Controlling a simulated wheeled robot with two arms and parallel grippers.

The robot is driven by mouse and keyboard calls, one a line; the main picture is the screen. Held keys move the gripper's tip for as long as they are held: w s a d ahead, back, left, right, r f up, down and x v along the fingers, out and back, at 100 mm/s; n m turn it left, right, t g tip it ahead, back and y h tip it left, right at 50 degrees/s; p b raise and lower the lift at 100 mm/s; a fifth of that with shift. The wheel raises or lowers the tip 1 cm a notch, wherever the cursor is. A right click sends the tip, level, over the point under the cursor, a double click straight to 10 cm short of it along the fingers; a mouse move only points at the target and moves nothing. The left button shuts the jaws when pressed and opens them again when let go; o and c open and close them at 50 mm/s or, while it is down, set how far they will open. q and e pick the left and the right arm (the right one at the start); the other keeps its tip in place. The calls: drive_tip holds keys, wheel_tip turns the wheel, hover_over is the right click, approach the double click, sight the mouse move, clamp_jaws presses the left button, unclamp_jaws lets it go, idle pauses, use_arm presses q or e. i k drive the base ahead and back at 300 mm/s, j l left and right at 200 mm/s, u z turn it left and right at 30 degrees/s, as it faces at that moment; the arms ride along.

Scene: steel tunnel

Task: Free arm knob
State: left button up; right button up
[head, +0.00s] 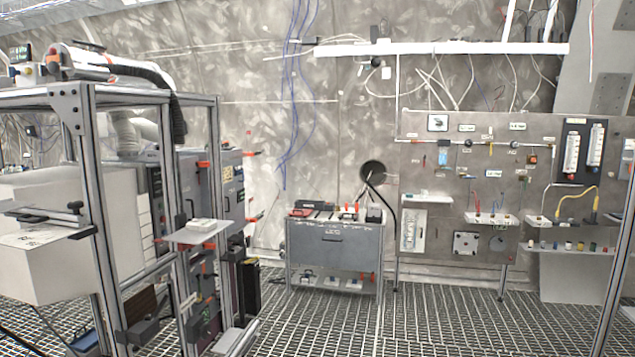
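Neither of my grippers shows in the head view. I cannot tell for certain which part is the arm knob. A small black knob or handle (75,207) sits on a dark bracket at the left, in front of a white box. A round dark knob-like part (375,62) hangs on the far wall below the white rail. A grey panel board (450,180) on the right carries several small fittings, too small to tell apart as knobs. Nothing of mine touches any of these.
An aluminium frame (90,150) with white boxes and a small shelf (195,232) fills the left. A grey cabinet (333,255) with tools on top stands at the back wall. An upright post (617,250) is at the right edge. The grated floor (330,325) is clear in the middle.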

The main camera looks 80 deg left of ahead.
sight(75, 205)
drive_tip(key=u, duration=4)
